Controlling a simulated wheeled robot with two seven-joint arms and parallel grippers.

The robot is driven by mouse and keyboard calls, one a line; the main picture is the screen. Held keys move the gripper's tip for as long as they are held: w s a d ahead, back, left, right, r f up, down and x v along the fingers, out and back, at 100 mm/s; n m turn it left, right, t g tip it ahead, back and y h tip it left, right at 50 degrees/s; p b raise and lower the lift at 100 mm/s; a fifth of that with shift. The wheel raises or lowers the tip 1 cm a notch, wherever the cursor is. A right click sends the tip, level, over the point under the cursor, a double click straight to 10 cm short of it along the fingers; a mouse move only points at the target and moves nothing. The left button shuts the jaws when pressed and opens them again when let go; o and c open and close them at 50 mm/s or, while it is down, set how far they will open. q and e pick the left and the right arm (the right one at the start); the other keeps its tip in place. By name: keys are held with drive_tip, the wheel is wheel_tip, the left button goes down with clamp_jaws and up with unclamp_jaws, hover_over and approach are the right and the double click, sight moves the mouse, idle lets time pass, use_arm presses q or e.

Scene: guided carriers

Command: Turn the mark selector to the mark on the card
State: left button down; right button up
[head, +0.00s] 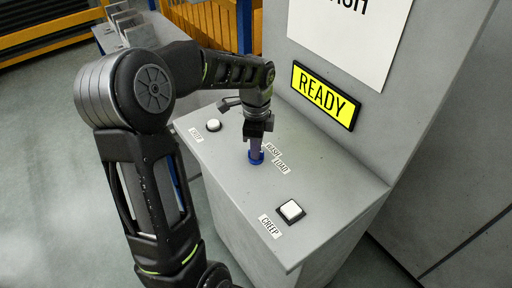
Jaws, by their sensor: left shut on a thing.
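The mark selector (256,157) is a small upright knob with a blue ring at its base, on the grey console top. My left gripper (258,138) is above it, pointing down, and is shut on its upper part. Labels beside it read something like "WASH" and "LOAD" (282,168); the rest of its markings are hidden by the gripper. The white card (345,30) on the upright panel is cut off at the top, so its text cannot be read in full. My right gripper is not in view.
A yellow "READY" sign (325,94) is on the panel behind the console (340,195). A white button (291,210) labelled "CREEP" sits at the front right. A round white button (213,125) sits at the left. A yellow rail (50,37) stands at the back left.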

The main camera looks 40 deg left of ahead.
use_arm(q)
drive_tip(key=shift+n, duration=0.3)
drive_tip(key=n+b, duration=0.1)
drive_tip(key=n, duration=0.3)
drive_tip(key=shift+n+b, duration=0.35)
drive_tip(key=shift+n, duration=1.75)
drive_tip(key=c, duration=1.5)
unclamp_jaws()
drive_tip(key=shift+o, duration=0.2)
wheel_tip(320, 180, up, 8)
drive_tip(key=shift+f+b, duration=0.1)
drive_tip(key=shift+b, duration=0.25)
